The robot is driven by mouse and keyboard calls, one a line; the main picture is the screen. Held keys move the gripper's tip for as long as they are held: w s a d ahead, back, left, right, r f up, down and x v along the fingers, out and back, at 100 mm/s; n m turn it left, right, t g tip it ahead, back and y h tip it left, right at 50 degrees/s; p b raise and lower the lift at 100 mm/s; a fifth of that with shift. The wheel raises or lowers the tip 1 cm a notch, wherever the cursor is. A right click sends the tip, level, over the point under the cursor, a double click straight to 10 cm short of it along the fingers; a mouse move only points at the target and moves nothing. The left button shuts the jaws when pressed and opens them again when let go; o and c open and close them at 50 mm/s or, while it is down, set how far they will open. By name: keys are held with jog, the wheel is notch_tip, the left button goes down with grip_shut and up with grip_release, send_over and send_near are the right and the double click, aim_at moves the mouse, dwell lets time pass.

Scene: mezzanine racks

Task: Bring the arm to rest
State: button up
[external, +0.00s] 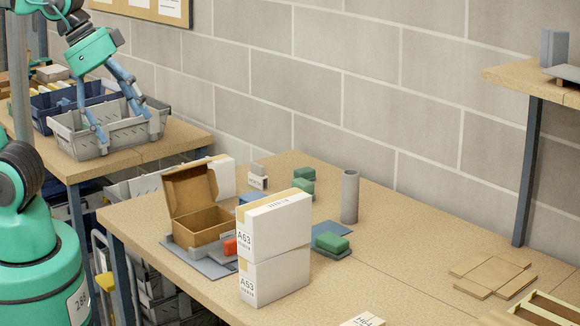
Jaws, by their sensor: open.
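My gripper (127,128) is at the upper left, pointing down with its blue fingers spread wide. It is over a grey crate (104,146) on the left table, with the fingertips at the crate's near side. I cannot tell whether they touch it. My green arm comes in from the top left, and its upper part is cut off by the picture edge. Nothing shows between the fingers.
A dark blue crate (43,102) stands behind the grey one. On the front table are an open cardboard box (187,207), two stacked white boxes (274,248), a grey cylinder (349,197) and green blocks (331,241). A shelf (520,78) is at the right.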

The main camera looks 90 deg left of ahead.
notch_tip(320, 180, down, 6)
jog(key=b, duration=0.5)
jog(key=shift+f, duration=0.15)
